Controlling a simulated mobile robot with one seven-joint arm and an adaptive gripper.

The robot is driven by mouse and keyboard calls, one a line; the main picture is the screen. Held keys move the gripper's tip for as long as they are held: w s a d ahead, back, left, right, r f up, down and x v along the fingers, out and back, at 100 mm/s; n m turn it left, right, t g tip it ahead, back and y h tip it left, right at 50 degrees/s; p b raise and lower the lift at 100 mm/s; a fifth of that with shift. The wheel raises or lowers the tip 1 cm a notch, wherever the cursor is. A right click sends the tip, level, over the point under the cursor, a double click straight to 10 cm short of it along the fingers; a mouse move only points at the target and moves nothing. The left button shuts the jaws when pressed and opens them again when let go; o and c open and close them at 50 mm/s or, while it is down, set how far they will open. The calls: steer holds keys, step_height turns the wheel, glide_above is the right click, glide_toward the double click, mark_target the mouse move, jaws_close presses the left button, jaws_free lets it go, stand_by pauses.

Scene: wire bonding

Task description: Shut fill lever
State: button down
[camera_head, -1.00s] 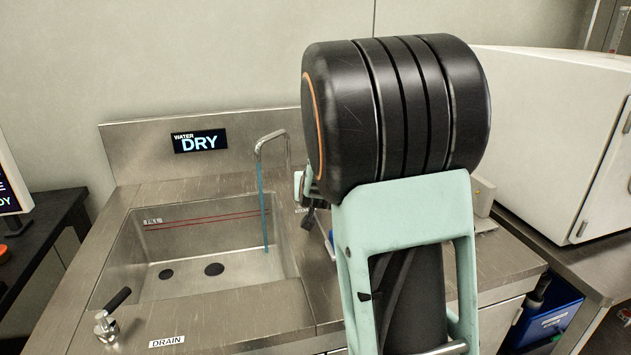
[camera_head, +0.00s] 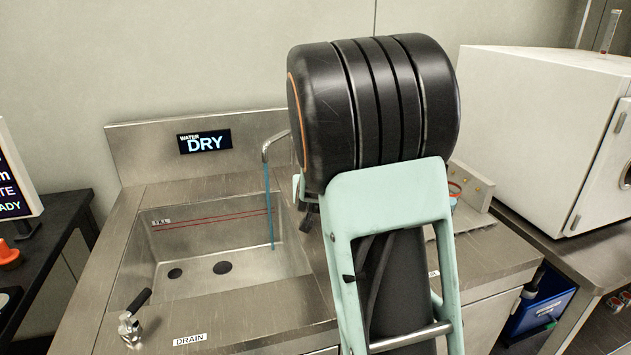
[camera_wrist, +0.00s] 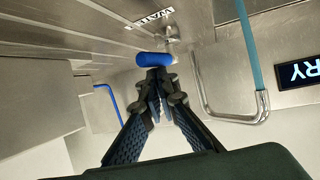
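The fill lever's blue handle (camera_wrist: 150,60) shows at the centre of the wrist view, just beyond my fingertips, on a metal valve (camera_wrist: 172,38) near an upside-down WATER label. My gripper (camera_wrist: 158,82) has its two fingers drawn together, with nothing clearly between the tips. The tips touch or nearly touch the handle; I cannot tell which. In the head view my arm hides the lever and most of the gripper. A blue water stream (camera_head: 268,205) runs from the faucet (camera_head: 272,140) into the sink (camera_head: 210,252). The display (camera_head: 203,142) reads WATER DRY.
A black-handled drain lever (camera_head: 136,308) stands at the sink's front left, beside a DRAIN label. A white cabinet (camera_head: 540,125) stands on the right. A blue bin (camera_head: 540,312) sits below it. A monitor (camera_head: 15,175) is at the left edge.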

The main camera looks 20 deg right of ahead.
steer(key=shift+f, duration=0.2)
steer(key=shift+w+d, duration=0.2)
steer(key=shift+w, duration=0.6)
steer(key=d+r, duration=0.1)
steer(key=d+r+p, duration=0.1)
steer(key=r, duration=0.1)
steer(key=shift+w+d, duration=0.15)
steer(key=shift+w, duration=0.15)
steer(key=s+a+r+p, duration=0.2)
steer(key=a+r+p, duration=0.2)
steer(key=a, duration=0.4)
steer(key=shift+a+r+p, duration=0.15)
steer(key=shift+r+p, duration=0.05)
steer(key=shift+p, duration=0.4)
